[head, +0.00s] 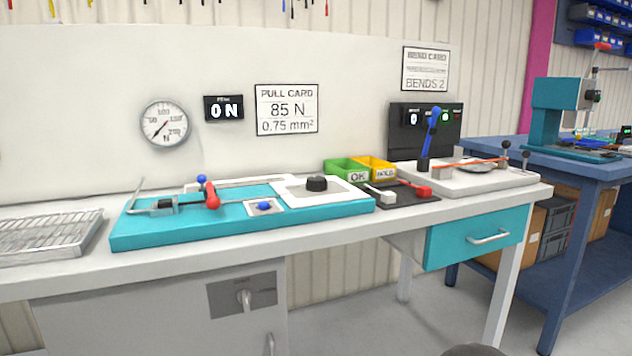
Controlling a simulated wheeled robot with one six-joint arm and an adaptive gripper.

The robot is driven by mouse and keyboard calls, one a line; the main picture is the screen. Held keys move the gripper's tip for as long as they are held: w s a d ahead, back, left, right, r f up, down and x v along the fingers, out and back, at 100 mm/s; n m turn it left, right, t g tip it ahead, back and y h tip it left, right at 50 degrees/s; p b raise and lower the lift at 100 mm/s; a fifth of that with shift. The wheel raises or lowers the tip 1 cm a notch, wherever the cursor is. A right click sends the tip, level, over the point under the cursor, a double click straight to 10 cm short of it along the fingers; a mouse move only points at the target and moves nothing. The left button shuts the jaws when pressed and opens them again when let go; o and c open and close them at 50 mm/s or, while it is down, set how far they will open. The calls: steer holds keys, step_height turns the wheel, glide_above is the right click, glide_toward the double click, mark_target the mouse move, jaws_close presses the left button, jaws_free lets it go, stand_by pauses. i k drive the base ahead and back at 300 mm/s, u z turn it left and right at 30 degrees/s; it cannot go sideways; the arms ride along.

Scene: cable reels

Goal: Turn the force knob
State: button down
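The force knob is most likely the black round knob (317,184) on a white plate at the right end of the teal pull-test fixture (150,236). Its pointer or marking is too small to read. The dial gauge (165,123) on the wall panel has its needle toward the lower left. The pull card (287,109) reads 85 N, 0.75 mm². My gripper is not in view, and nothing is seen touching the knob.
A wire rack tray (45,238) lies left of the fixture. Green (346,170) and yellow (378,167) bins stand behind a dark mat (400,197) to the right. A bend tester with a blue lever (429,140) stands farther right. The bench's front edge is clear.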

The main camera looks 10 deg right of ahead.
mark_target(315, 183)
steer(key=u, duration=0.25)
steer(key=k, duration=0.35)
steer(key=u, duration=0.7)
steer(key=i, duration=0.8)
steer(key=z, duration=0.9)
